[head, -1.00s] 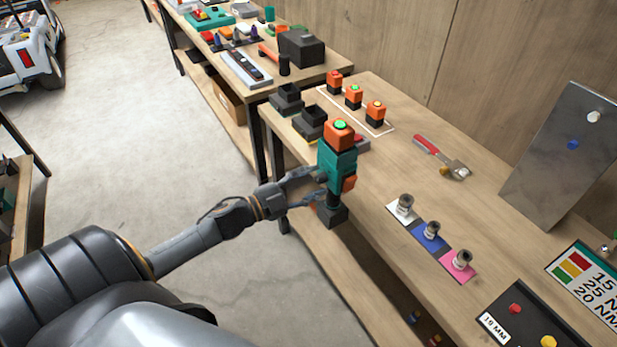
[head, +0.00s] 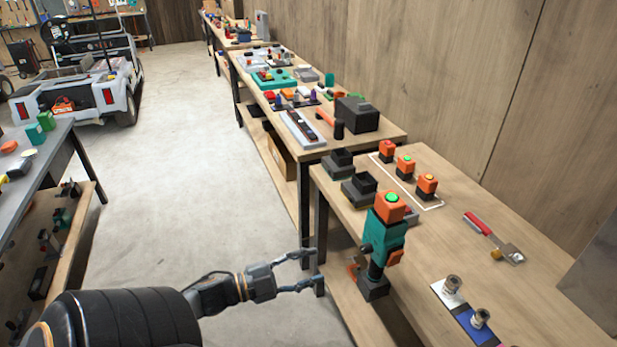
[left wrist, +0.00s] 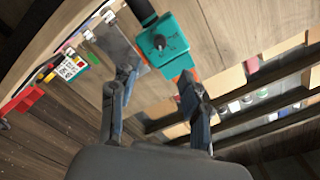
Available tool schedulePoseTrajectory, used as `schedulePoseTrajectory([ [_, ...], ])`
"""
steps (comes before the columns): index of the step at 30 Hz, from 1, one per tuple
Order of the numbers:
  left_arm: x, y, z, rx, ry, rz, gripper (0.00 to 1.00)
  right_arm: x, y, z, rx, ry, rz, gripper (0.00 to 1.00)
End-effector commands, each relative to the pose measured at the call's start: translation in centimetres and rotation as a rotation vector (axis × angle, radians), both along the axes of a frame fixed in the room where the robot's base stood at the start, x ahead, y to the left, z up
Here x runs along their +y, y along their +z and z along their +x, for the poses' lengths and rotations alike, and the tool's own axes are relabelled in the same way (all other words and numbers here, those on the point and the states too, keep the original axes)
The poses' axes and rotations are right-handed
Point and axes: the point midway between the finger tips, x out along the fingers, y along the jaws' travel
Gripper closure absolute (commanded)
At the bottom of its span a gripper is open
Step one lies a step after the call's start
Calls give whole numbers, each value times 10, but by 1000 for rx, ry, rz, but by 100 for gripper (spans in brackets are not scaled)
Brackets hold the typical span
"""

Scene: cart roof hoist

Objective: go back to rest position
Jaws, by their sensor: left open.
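My left gripper (head: 305,270) is open and empty in the head view, left of the bench edge. In the left wrist view the teal tool (left wrist: 172,45) shows beyond the open fingers (left wrist: 153,90). My right gripper is not in view.
The wooden bench (head: 450,225) holds orange blocks (head: 405,165), black holders (head: 358,188), a red-handled hammer-like tool (head: 490,235) and metal sockets (head: 453,284). Another table (head: 55,150) stands at left, a white cart (head: 85,95) behind it. The floor (head: 190,150) between is clear.

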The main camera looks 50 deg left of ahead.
Motion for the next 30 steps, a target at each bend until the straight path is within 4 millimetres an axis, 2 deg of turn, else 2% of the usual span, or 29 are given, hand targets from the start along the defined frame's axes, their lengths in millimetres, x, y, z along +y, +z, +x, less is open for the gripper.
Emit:
schedulePoseTrajectory([
  [13, 0, -1, 0, 2, 2, 0, 53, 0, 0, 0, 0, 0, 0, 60],
  [17, 10, -24, 0, 41, 50, -18, 53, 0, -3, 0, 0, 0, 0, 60],
  [20, 28, -72, -3, 129, 146, -53, 53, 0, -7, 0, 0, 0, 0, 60],
  [23, 46, -142, -16, 259, 274, -105, 53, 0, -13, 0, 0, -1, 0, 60],
  [24, 50, -172, -24, 319, 325, -127, 53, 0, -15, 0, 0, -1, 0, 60],
  [26, 53, -216, -38, 408, 395, -157, 53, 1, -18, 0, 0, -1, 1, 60],
  [27, 53, -245, -48, 469, 438, -175, 53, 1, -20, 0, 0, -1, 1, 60],
  [30, 44, -315, -80, 624, 534, -218, 53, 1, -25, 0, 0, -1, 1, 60],
])
